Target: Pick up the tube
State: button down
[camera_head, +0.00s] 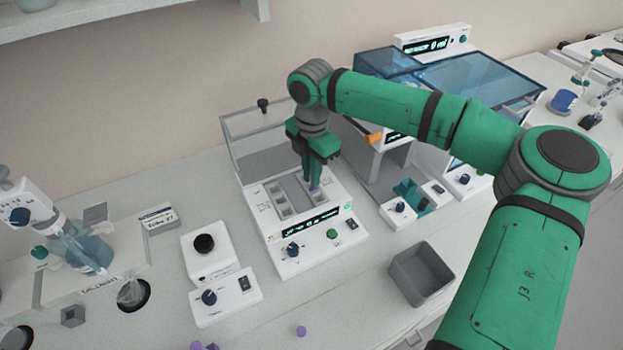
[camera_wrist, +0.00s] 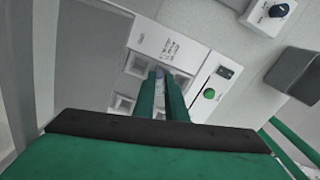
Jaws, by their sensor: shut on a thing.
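My gripper (camera_head: 312,172) points down over the grey wells of a white bench device (camera_head: 301,241) with a raised clear lid. Its green fingers are shut on a small tube (camera_wrist: 159,73), of which only a pale bluish tip shows between the fingertips in the wrist view. The wrist view also shows my gripper (camera_wrist: 162,88) close over the device's row of square wells. I cannot tell whether the tube still sits in a well or is clear of it.
A grey open bin (camera_head: 420,273) stands to the right of the device. A small white knob unit (camera_head: 226,297) stands to its left. A blue-lidded machine (camera_head: 470,80) stands behind.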

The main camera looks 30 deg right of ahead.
jog(key=shift+r, duration=0.1)
jog(key=shift+r, duration=0.55)
notch_tip(320, 180, up, 2)
jog(key=shift+r, duration=0.1)
jog(key=s+a+r, duration=0.3)
jog(key=s+r, duration=0.6)
jog(key=s, duration=0.4)
jog(key=shift+s+a+r, duration=0.25)
jog(key=shift+s, duration=0.05)
jog(key=shift+w+a, duration=0.1)
dwell(0.3)
